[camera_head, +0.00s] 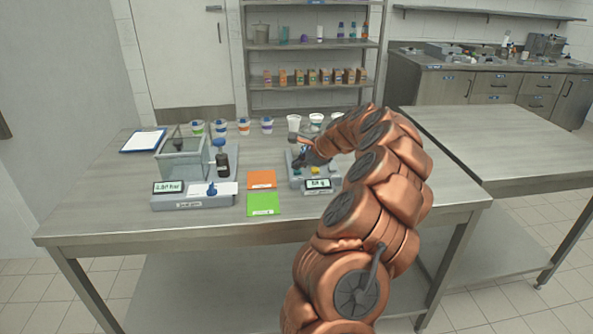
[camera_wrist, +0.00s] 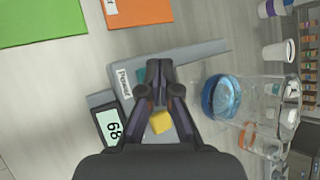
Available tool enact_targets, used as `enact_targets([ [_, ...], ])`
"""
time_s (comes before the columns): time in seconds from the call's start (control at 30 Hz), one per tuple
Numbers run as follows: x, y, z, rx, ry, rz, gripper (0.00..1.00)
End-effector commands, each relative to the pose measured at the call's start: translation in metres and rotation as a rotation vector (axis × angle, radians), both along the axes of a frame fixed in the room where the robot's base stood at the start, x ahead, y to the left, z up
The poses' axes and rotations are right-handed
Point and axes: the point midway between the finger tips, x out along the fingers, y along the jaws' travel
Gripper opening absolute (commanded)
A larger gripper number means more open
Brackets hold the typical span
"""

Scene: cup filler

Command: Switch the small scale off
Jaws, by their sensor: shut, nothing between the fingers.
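The small scale (camera_head: 297,181) stands on the table, a grey block with a lit display (camera_head: 318,184) at its front. The wrist view shows its grey body (camera_wrist: 200,52), the display (camera_wrist: 110,122), a white label (camera_wrist: 122,82), a yellow button (camera_wrist: 160,122) and a teal button (camera_wrist: 141,75). My gripper (camera_wrist: 155,68) is shut and empty, its fingertips over the scale beside the teal button. I cannot tell whether they touch it. My gripper (camera_head: 301,163) also shows over the scale in the head view. The display is lit, but its digits are hard to read.
A larger device (camera_head: 190,201) with a clear box stands left of the scale. An orange sheet (camera_head: 262,179) and a green sheet (camera_head: 263,204) lie between them. White cups (camera_head: 294,123) stand behind. A clear, blue-tinted vessel (camera_wrist: 240,98) is close to the gripper's right in the wrist view.

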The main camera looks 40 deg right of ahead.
Motion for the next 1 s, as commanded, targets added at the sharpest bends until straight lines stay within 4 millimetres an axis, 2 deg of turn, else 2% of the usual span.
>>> enact_targets([
  [0.7, 0.000, 0.000, -0.004, 0.001, 0.000, -0.001, 0.00],
  [1.0, 0.000, 0.000, 0.007, 0.000, 0.000, 0.000, 0.00],
])
